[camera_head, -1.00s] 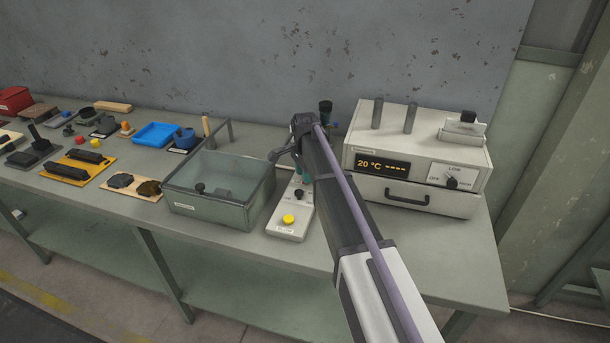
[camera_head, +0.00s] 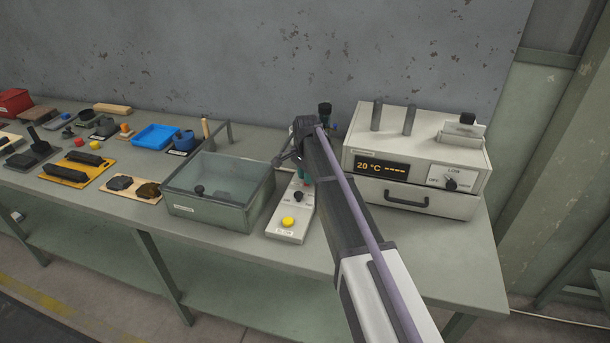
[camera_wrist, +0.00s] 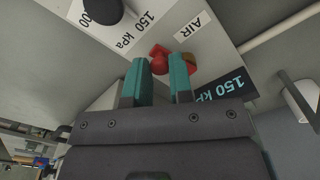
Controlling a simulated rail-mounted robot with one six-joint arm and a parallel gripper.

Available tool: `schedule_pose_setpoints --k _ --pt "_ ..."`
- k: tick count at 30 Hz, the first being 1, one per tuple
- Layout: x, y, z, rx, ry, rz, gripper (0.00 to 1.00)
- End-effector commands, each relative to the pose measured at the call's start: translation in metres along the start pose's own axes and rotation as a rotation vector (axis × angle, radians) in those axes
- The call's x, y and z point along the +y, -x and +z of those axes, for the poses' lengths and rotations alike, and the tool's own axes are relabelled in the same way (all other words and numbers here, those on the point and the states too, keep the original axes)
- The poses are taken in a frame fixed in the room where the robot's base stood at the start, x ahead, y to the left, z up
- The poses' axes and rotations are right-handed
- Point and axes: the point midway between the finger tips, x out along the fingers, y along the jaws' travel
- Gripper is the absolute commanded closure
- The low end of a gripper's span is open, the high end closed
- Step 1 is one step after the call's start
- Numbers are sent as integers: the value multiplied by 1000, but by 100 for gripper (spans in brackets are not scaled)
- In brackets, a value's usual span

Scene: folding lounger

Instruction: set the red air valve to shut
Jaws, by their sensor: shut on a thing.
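The red air valve (camera_wrist: 159,60) shows in the wrist view on a pale panel, beside a label reading AIR (camera_wrist: 194,26). My gripper (camera_wrist: 161,72) has its two teal fingers on either side of the valve's red handle and is shut on it. A further bit of red shows behind the right finger. The exact angle of the handle is partly hidden by the fingers. In the head view my gripper (camera_head: 308,180) is low over the back of the small control panel (camera_head: 284,236), and my arm hides the valve there.
The control panel also has a yellow button (camera_head: 288,222) and a black knob (camera_head: 298,196). A lidded glass-topped box (camera_head: 190,213) stands close on the left. A pale heater unit (camera_head: 420,150) with a display reading 20 °C stands on the right. Bare bench lies in front of it.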

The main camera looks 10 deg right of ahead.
Motion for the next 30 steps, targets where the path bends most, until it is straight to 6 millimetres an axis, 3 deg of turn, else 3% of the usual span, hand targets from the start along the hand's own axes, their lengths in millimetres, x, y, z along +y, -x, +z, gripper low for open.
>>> schedule_pose_setpoints --k 30 --pt "11 0 -36 0 947 0 100"
